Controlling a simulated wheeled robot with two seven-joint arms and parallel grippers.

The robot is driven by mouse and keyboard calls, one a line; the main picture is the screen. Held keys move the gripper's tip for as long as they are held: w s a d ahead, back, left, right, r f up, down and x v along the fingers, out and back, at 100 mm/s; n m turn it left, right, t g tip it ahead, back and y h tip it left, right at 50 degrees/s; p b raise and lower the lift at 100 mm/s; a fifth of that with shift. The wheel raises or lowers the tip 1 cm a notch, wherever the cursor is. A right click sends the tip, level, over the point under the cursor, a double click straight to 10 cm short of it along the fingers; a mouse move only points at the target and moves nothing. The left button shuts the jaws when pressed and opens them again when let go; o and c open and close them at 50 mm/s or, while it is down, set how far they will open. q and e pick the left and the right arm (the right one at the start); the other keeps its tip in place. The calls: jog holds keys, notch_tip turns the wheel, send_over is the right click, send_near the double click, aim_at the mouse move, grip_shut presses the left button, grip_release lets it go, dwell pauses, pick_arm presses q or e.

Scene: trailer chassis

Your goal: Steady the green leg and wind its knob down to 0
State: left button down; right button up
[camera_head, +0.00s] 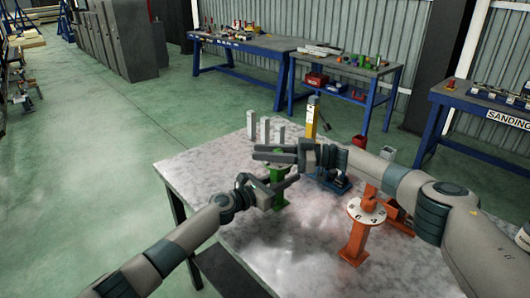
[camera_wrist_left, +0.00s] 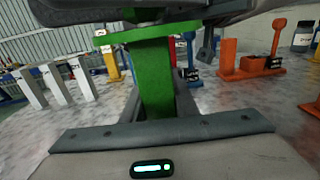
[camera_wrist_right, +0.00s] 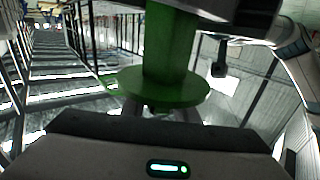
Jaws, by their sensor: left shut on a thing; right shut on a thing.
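The green leg (camera_head: 278,174) stands on the metal-topped table. Its upper part is mostly hidden behind my grippers in the head view. My left gripper (camera_head: 283,184) is shut around the leg's square green post (camera_wrist_left: 155,80), below the green disc (camera_wrist_left: 112,38). My right gripper (camera_head: 262,153) is above it, at the top of the leg. The right wrist view appears upside down; it shows the green post (camera_wrist_right: 168,45) and the round disc (camera_wrist_right: 160,88). The right gripper is shut on the knob, which is mostly hidden between its jaws. The dial reading cannot be seen.
An orange leg (camera_head: 355,240) with a numbered dial (camera_head: 362,211) stands to the right. A blue piece (camera_head: 330,180), a yellow post (camera_head: 311,118) and several grey posts (camera_head: 265,130) stand behind. The table's (camera_head: 200,165) left part is clear.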

jog(key=shift+s+d+g, duration=0.1)
jog(key=shift+d+g, duration=0.05)
jog(key=shift+g, duration=0.15)
jog(key=o, duration=1.1)
jog(key=shift+c, duration=0.2)
jog(key=d, duration=1.2)
jog(key=shift+s, duration=0.1)
